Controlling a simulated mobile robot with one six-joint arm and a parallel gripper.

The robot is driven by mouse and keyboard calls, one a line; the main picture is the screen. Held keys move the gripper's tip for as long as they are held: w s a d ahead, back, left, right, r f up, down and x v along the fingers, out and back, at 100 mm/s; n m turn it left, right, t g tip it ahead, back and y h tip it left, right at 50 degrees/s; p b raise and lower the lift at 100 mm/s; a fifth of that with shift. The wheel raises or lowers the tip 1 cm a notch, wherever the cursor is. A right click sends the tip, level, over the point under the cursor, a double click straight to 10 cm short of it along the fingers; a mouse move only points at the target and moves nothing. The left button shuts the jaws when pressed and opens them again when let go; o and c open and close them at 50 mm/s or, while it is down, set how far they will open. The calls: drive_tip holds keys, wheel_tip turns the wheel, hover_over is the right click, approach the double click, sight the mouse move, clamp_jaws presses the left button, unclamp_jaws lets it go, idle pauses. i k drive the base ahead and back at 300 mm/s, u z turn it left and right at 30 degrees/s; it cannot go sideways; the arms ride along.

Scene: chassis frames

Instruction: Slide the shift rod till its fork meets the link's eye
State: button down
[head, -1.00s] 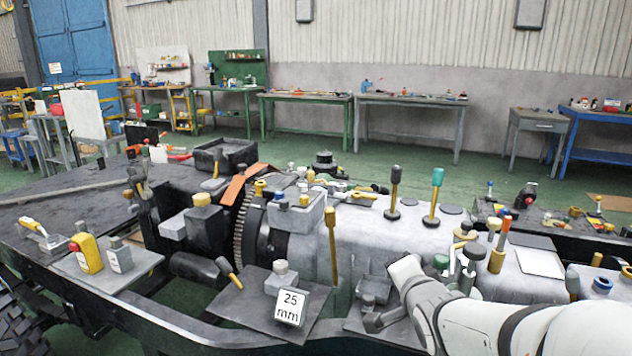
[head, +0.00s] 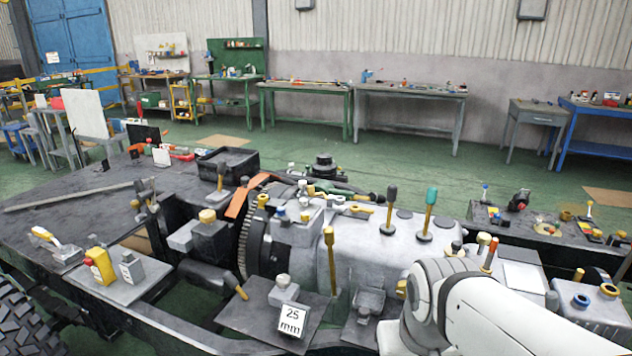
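The shift rod, its fork and the link's eye cannot be told apart for sure among the parts on the grey gearbox housing (head: 350,238). Two upright levers stand on its top, one black-knobbed (head: 390,208) and one green-knobbed (head: 428,212). A yellow upright lever (head: 331,262) stands at its near side. My white arm covers the near right of the housing. My gripper does not show; it is out of frame or hidden by the arm.
A large toothed ring (head: 247,240) stands left of the housing. A yellow container (head: 100,265) sits on a tray farther left.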

sight(334, 203)
drive_tip(key=u, duration=0.05)
drive_tip(key=i, duration=1.1)
drive_tip(key=z, duration=0.1)
